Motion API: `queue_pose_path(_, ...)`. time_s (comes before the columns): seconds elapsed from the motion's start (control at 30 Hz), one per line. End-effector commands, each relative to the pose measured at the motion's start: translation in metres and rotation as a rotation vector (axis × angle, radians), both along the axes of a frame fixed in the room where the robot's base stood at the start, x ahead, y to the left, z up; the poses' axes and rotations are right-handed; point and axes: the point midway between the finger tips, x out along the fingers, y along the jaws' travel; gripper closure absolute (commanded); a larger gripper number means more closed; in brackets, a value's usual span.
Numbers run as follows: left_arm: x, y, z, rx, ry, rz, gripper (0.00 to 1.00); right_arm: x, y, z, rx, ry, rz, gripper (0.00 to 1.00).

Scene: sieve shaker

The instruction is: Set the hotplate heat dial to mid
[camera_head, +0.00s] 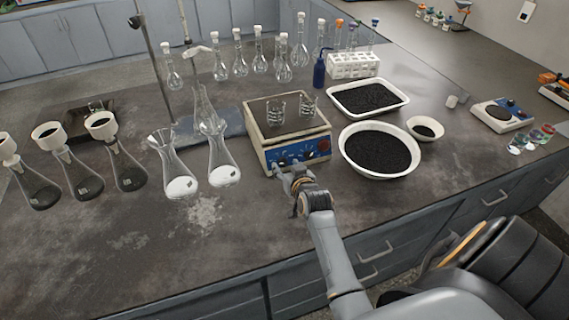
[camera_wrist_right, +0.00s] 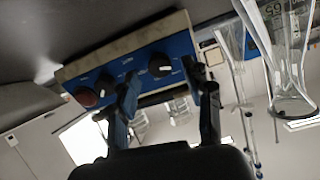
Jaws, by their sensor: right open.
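The hotplate (camera_head: 290,140) is a cream box with a dark top and a blue front panel (camera_wrist_right: 133,74). In the right wrist view, two dark dials show on the panel: a large black dial (camera_wrist_right: 161,65) and a second dial (camera_wrist_right: 103,83) with a pale mark. A red knob (camera_wrist_right: 86,97) sits at the panel's end. My right gripper (camera_head: 290,173) is at the front of the hotplate, open. In the right wrist view its fingertips (camera_wrist_right: 163,82) stand apart on either side of the large dial; contact cannot be told. My left gripper is out of view.
Two small glass beakers (camera_head: 276,114) stand on the hotplate. Conical flasks (camera_head: 222,168) stand close to its left. A round dish of black grains (camera_head: 362,168) and a white tray (camera_head: 339,104) lie to its right. The bench front left is clear.

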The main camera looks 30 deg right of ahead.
Motion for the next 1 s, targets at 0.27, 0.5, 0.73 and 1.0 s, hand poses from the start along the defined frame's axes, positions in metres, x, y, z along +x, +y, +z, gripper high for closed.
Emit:
queue_pose_path(0.27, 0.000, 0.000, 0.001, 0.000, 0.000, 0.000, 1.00, 0.022, -0.007, -0.009, -0.001, -0.001, 0.000, 0.49)
queue_pose_path(0.5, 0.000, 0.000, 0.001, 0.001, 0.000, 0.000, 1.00, 0.023, -0.007, -0.010, -0.002, -0.001, -0.001, 0.49)
queue_pose_path(0.73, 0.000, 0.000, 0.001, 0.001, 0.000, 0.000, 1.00, 0.023, -0.007, -0.010, -0.001, 0.000, 0.000, 0.84)
queue_pose_path(1.0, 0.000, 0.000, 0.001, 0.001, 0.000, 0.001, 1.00, 0.023, -0.007, -0.010, 0.004, -0.001, -0.003, 1.00)
